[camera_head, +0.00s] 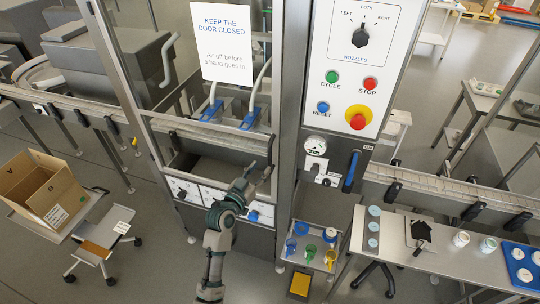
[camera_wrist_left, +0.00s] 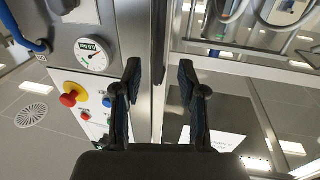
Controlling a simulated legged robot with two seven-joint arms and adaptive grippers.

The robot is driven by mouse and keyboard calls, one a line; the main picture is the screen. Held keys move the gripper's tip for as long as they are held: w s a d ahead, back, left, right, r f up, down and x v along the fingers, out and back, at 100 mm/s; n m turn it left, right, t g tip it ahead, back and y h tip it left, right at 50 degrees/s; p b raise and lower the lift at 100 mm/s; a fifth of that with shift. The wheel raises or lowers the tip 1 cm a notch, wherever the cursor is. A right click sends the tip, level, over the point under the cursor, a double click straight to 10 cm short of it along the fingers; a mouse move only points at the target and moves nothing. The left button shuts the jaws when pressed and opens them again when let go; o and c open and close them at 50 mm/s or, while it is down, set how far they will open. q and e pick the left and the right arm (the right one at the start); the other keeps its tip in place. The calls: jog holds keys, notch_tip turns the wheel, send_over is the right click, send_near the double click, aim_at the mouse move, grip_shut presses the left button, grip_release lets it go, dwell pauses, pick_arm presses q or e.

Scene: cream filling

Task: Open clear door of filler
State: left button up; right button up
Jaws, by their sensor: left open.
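The filler's clear door (camera_head: 180,95) is a see-through panel in a grey frame, with a white "keep the door closed" sign (camera_head: 222,40) on it. It appears shut. A curved grey bar (camera_head: 168,60) shows at the left of the panel; I cannot tell if it is a handle. My left gripper (camera_head: 259,174) is open and empty, in front of the filler below the door. In the left wrist view its two fingers (camera_wrist_left: 160,85) stand apart with a metal upright of the filler behind them. I cannot tell whether they touch it. My right gripper is out of view.
The control panel (camera_head: 345,95) with knob, buttons and red stop is right of the door. A gauge (camera_wrist_left: 92,54) shows in the wrist view. A conveyor (camera_head: 450,188) runs right. A cardboard box (camera_head: 45,188) stands left, and a small shelf with colored nozzles (camera_head: 312,250) lower right.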

aim_at(269, 158)
pick_arm(q)
jog(key=x, duration=0.6)
jog(key=shift+w+d+r, duration=0.1)
jog(key=shift+d, duration=0.2)
jog(key=shift+w+d, duration=0.15)
jog(key=shift+w, duration=0.35)
grip_shut()
